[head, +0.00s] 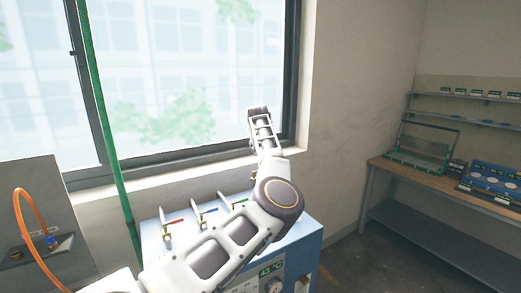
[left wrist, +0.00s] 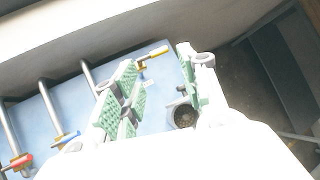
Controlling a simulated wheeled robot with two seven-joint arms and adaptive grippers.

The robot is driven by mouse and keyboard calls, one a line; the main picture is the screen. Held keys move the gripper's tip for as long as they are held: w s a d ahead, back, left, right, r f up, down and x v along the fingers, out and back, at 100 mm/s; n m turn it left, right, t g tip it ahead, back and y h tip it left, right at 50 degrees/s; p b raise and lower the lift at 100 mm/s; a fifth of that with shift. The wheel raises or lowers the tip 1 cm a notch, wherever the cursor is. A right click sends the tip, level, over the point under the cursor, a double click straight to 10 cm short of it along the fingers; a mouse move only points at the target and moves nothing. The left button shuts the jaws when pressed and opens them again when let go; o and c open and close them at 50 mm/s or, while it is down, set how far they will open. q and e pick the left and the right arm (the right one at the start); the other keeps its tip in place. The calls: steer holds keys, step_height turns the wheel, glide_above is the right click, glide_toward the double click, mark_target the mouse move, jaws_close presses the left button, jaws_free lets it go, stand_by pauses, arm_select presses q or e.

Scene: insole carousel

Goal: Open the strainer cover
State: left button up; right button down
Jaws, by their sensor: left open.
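A blue cabinet (head: 190,215) with a row of taps stands below the window. In the left wrist view, a round grey fitting with a dark, brownish speckled inside (left wrist: 184,116) sits near the cabinet's right edge, partly behind my finger. It may be the strainer; I cannot tell whether a cover is on it. My left gripper (head: 258,112) is raised above the cabinet in the head view. My right gripper is out of view.
Red-handled (head: 173,221) and blue-handled (head: 207,210) taps stand on the cabinet top. An orange hose (head: 24,205) loops at the left, near a green pole (head: 104,130). A wooden bench (head: 440,190) with equipment is at the right. Floor shows between bench and cabinet.

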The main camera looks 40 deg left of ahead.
arm_select(q)
steer(key=v, duration=1)
steer(key=shift+a, duration=0.1)
stand_by(0.5)
